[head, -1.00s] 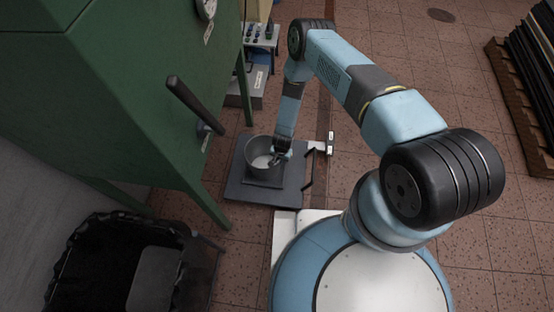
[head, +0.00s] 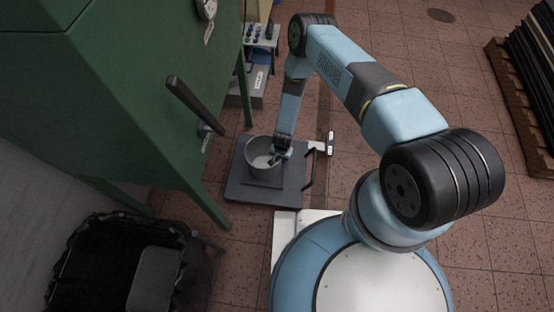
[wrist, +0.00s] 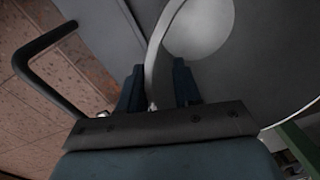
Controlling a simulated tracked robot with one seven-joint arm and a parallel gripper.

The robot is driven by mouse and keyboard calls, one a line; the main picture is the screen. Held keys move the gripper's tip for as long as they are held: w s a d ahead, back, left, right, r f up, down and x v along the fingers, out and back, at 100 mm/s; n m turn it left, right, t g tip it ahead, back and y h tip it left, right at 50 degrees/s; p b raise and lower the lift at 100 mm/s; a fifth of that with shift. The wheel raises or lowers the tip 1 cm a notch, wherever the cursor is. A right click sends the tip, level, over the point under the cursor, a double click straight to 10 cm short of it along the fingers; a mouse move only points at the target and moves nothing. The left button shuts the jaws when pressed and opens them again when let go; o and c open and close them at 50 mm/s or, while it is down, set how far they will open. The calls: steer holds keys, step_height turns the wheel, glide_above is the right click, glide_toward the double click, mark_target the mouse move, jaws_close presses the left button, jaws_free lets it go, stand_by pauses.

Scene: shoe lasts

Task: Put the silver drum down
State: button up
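The silver drum (head: 251,148), an open-topped metal pot, stands upright on a small dark plate on a low dark platform (head: 240,190). A pale round area shows inside it. My gripper (head: 277,156) is at the drum's right rim. In the wrist view the drum (wrist: 235,85) fills the upper right, and its curved rim passes between my two fingers (wrist: 159,88). The fingers stand apart; the rim lies close to the left one, with a gap to the right one. My gripper looks open around the wall. The fingertips are partly hidden.
A black handle bar (head: 309,170) rises at the platform's right side; it also shows in the wrist view (wrist: 45,80). A green cabinet (head: 130,90) with a dark lever (head: 195,105) stands to the left. A black bin (head: 80,260) is at lower left. Open tiled floor lies right.

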step_height(320, 180, up, 11)
steer(key=shift+s+d+f, duration=0.15)
steer(key=shift+d, duration=0.15)
